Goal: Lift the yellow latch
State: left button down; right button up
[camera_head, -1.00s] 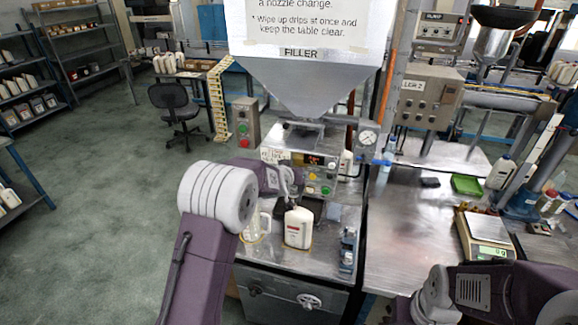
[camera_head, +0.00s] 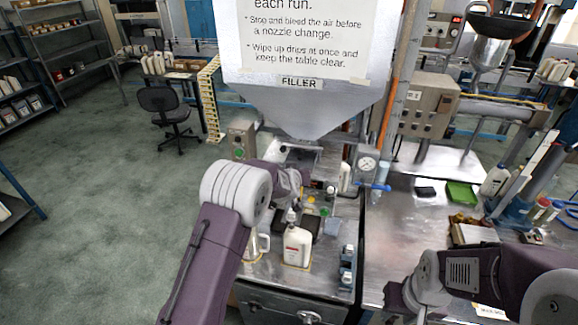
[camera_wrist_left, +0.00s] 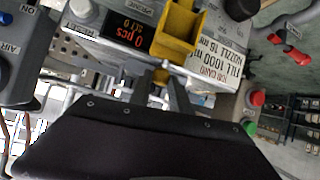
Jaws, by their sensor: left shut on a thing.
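The yellow latch (camera_wrist_left: 182,28) shows in the left wrist view as a blocky yellow piece on the front of the filler panel, beside the red-lit display (camera_wrist_left: 131,37). My left gripper (camera_wrist_left: 163,77) reaches it from below, its two dark fingers closed on the latch's lower yellow end. In the head view my left wrist hides the latch and most of the left gripper, which is at the filler's control panel. My right gripper (camera_head: 402,298) is low at the right over the bench. Its fingers are not clear.
A white bottle (camera_head: 297,246) stands below the filler hopper (camera_head: 300,105), with a clear jug (camera_head: 257,243) to its left. Small blue-grey bottles (camera_head: 347,265) stand to its right. A green tray (camera_head: 461,195) lies on the right bench, with bare metal in front.

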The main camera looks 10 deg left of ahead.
pick_arm(q)
jog(key=shift+w+r, duration=0.4)
jog(key=shift+w, duration=0.05)
pick_arm(e)
jog(key=shift+w+a+r, duration=0.25)
jog(key=shift+a+r, duration=0.15)
jog(key=shift+r, duration=0.15)
pick_arm(q)
jog(key=c, duration=1.2)
grip_release()
jog(key=shift+s+d+f, duration=0.1)
jog(key=shift+f, duration=0.05)
pick_arm(e)
jog(key=shift+d, duration=0.1)
pick_arm(q)
jog(key=shift+s, duration=0.4)
jog(key=b+v, duration=0.2)
jog(key=v, duration=0.6)
jog(key=shift+r+b, duration=0.25)
jog(key=shift+b, duration=0.05)
pick_arm(e)
notch_tip(320, 180, down, 3)
jog(key=shift+f, duration=0.1)
